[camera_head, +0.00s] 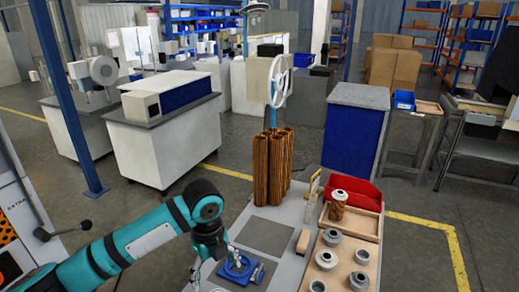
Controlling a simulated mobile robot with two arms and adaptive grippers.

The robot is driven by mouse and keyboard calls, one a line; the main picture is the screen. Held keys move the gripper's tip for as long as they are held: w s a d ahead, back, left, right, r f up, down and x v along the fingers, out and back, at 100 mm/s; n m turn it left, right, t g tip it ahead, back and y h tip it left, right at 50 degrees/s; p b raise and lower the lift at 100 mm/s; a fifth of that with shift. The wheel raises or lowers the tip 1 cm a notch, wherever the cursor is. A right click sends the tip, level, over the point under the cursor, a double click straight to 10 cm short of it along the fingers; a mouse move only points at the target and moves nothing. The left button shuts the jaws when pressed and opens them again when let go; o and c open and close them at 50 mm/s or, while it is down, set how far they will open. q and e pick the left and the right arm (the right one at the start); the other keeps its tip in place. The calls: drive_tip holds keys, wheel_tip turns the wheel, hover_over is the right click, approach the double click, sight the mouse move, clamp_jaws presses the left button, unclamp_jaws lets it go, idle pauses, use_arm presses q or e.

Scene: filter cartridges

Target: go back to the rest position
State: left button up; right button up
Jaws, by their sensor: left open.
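My teal left arm reaches in from the lower left, and its gripper (215,264) points down at the front of the grey table (240,215). Its fingers are apart and I see nothing between them. A blue fixture (238,268) lies on the table just right of the gripper, close beside the right finger; I cannot tell if they touch. Several tall brown filter cartridges (261,172) stand upright at the table's back. A shorter brown cartridge (337,211) with a pale cap stands in a wooden tray (368,226). My right gripper is out of view.
Several grey metal end caps (326,260) sit on a wooden board at the table's right. A red bin (361,190) is behind the tray. A dark grey mat (264,238) lies bare mid-table. A blue-sided cabinet (350,138) stands behind. A lever (62,232) sticks out at left.

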use_arm(q)
drive_tip(key=s+d+f+n+t+h, duration=0.1)
drive_tip(key=s+d+f+n+h, duration=0.2)
drive_tip(key=s+d+f+n, duration=0.7)
drive_tip(key=s+a+f+n+t+y, duration=0.2)
drive_tip(key=s+a+f+n+y, duration=0.1)
drive_tip(key=s+a+n, duration=1.25)
wheel_tip(320, 180, down, 30)
drive_tip(key=s+m+g+b, duration=0.1)
drive_tip(key=s+b, duration=0.1)
drive_tip(key=s+a+f+g+b, duration=0.1)
drive_tip(key=s+a+f, duration=0.2)
drive_tip(key=s+f, duration=1.1)
drive_tip(key=shift+s+a+f, duration=0.35)
drive_tip(key=shift+s+f, duration=0.05)
drive_tip(key=shift+s, duration=0.35)
